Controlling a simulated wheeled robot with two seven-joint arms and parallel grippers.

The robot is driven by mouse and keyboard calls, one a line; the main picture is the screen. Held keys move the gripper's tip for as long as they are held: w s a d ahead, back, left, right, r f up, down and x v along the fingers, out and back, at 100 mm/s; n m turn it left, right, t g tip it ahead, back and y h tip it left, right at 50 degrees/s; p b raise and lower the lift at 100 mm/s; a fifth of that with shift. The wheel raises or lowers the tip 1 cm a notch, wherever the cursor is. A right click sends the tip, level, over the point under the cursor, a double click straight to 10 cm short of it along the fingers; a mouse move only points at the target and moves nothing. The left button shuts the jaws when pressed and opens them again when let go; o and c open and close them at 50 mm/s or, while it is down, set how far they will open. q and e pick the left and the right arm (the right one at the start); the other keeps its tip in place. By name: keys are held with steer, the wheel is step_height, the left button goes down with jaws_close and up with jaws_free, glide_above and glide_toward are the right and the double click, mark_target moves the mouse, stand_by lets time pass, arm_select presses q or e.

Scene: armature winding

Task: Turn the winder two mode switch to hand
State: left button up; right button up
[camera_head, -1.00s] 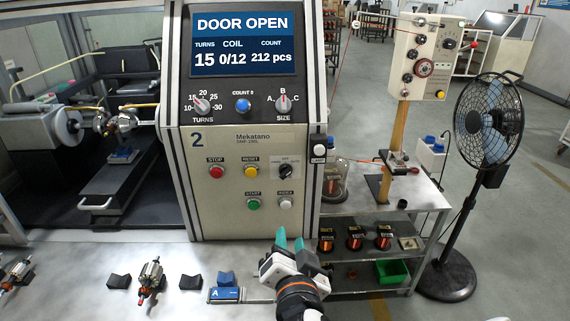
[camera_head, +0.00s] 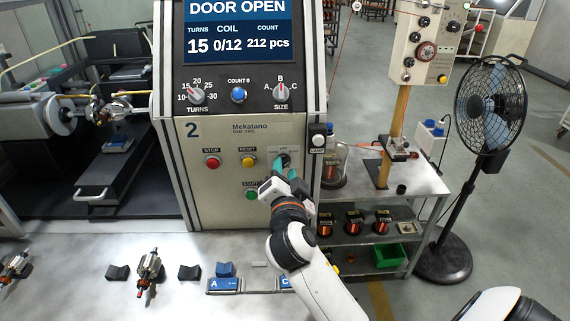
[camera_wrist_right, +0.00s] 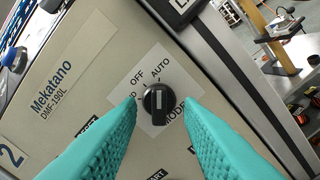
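The black mode switch knob (camera_wrist_right: 158,100) sits on a light plate on winder two's front panel (camera_head: 220,150). In the right wrist view its bar runs roughly up and down, its upper end towards AUTO; OFF and a partly covered HAND label are to its left. My right gripper (camera_head: 282,168) is at the panel in front of the switch. In the right wrist view its teal fingers (camera_wrist_right: 160,110) are open, one on each side of the knob, with gaps showing; contact is not visible. In the head view the fingers partly hide the switch. My left gripper is not in view.
The green START button (camera_head: 251,194) and yellow RESET button (camera_head: 248,160) are left of my right gripper. The white LAMP switch (camera_head: 318,141) is to its right. The bench (camera_head: 200,305) below holds an armature (camera_head: 149,270) and blue blocks. A shelf cart (camera_head: 425,185) stands at right.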

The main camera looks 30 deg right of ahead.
steer(key=shift+w+d, duration=0.15)
steer(key=shift+w, duration=0.2)
steer(key=shift+d, duration=0.1)
jaws_close()
